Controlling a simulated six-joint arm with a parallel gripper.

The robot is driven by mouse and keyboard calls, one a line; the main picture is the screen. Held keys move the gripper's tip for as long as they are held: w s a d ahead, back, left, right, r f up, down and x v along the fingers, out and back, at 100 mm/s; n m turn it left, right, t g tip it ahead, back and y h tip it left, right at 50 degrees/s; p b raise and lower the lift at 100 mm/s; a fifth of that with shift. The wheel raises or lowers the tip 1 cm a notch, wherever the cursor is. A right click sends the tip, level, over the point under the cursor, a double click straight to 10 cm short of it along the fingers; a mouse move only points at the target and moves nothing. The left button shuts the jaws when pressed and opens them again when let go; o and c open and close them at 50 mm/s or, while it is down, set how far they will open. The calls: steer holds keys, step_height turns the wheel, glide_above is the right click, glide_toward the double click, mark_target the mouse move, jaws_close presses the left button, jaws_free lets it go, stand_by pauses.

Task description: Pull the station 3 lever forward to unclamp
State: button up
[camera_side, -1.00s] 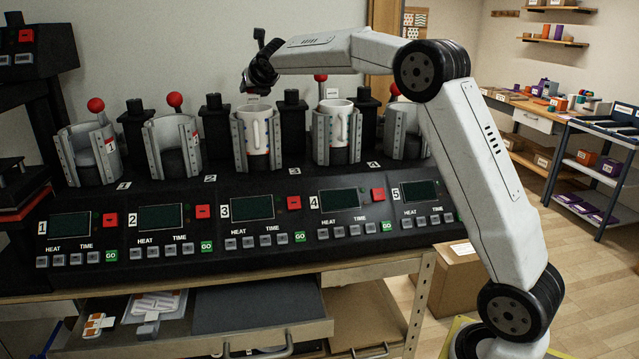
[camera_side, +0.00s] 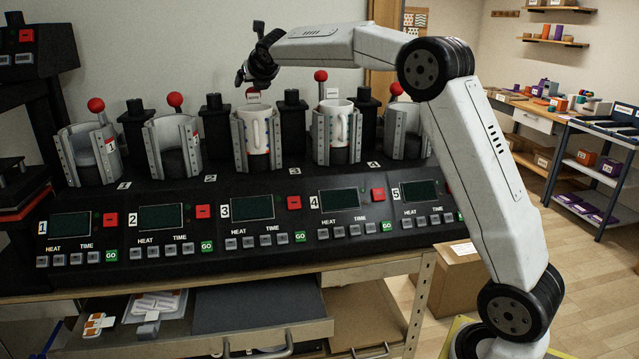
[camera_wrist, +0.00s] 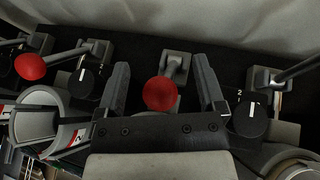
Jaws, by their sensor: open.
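The station 3 lever has a red ball knob (camera_side: 253,93), seen in the side view behind the white mug (camera_side: 257,128) in the station 3 clamp. My gripper (camera_side: 250,82) is just above this knob. In the wrist view the red knob (camera_wrist: 160,94) appears between the two spread fingers of my gripper (camera_wrist: 163,88), with a gap on each side. The lever's grey bracket (camera_wrist: 174,66) shows behind the knob. My gripper is open and holds nothing. Its palm hides the station 3 mug in the wrist view.
Station 4 holds another white mug (camera_side: 337,125), with its red knob (camera_side: 320,76) close to the right of my gripper. The station 2 knob (camera_side: 175,100) stands to the left. Black posts (camera_side: 213,120) rise between stations. A control panel (camera_side: 245,215) runs along the front.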

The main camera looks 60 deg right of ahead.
steer(key=shift+s+a+r, duration=0.1)
steer(key=shift+s+r, duration=0.05)
steer(key=shift+r, duration=0.5)
steer(key=shift+s+a+r, duration=0.1)
steer(key=shift+s+r, duration=0.1)
steer(key=shift+r, duration=0.5)
steer(key=shift+s+a+r, duration=0.1)
steer(key=shift+s+r, duration=0.05)
steer(key=shift+r, duration=0.5)
steer(key=shift+v, duration=2.95)
